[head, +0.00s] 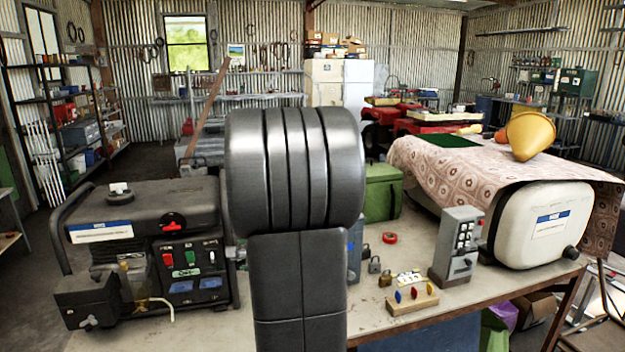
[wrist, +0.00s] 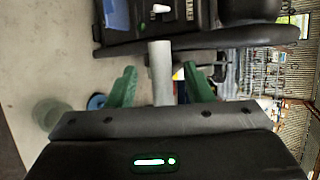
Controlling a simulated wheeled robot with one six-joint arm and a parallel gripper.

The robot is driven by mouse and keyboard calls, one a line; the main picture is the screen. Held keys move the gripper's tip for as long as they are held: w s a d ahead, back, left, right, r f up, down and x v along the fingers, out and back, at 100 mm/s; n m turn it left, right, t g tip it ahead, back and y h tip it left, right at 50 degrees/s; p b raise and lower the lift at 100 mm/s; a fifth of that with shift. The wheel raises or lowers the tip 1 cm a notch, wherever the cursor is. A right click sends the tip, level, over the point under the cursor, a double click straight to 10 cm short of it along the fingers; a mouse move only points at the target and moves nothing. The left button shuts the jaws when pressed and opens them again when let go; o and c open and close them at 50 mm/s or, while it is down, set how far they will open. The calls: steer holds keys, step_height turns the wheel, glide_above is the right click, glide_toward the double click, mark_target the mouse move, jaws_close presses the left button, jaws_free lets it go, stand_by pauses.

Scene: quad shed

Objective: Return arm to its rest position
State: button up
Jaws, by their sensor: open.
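My arm fills the middle of the head view as a large dark ribbed link, raised over the workbench (head: 405,318). It hides the bench's middle, and my gripper does not show there. In the wrist view my gripper (wrist: 160,70) has its two green fingers spread apart, so it is open. A grey post-like piece stands between the fingers in that picture. I cannot tell whether it is part of my gripper or a thing beyond it. Neither finger visibly touches it.
A black generator (head: 185,255) stands left of my arm.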

steer(key=s, duration=0.1)
steer(key=s+d+r+p, duration=0.1)
steer(key=s, duration=0.1)
steer(key=s+p, duration=0.1)
steer(key=shift+s+d+r, duration=0.2)
steer(key=shift+s+r, duration=0.1)
steer(key=shift+r, duration=0.1)
stand_by(0.4)
